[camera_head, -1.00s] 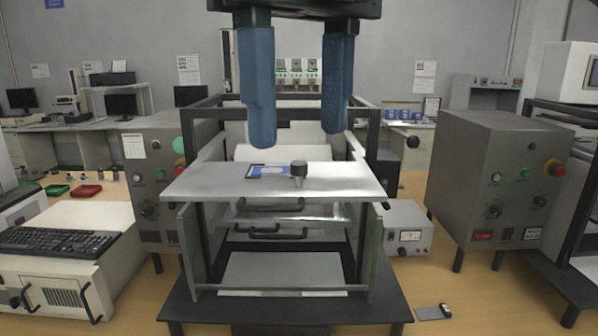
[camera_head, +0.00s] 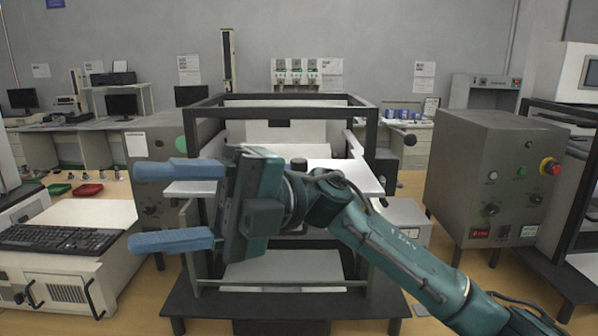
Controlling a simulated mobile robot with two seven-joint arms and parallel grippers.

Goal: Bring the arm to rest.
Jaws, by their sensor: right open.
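My right arm comes in from the lower right, and its teal gripper (camera_head: 137,207) lies sideways across the middle of the view with both blue fingers pointing left. The fingers are wide apart and nothing is between them. The gripper is in front of the black-framed test rig (camera_head: 275,99) and hides part of its white shelf (camera_head: 366,180). A dark knob (camera_head: 299,164) shows on the shelf just behind the wrist. My left gripper is not in view.
A grey control cabinet (camera_head: 465,190) with a red button stands to the right of the rig. A keyboard (camera_head: 60,239) lies on a white unit at the left. Red (camera_head: 88,190) and green trays sit behind it. The space above the rig is clear.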

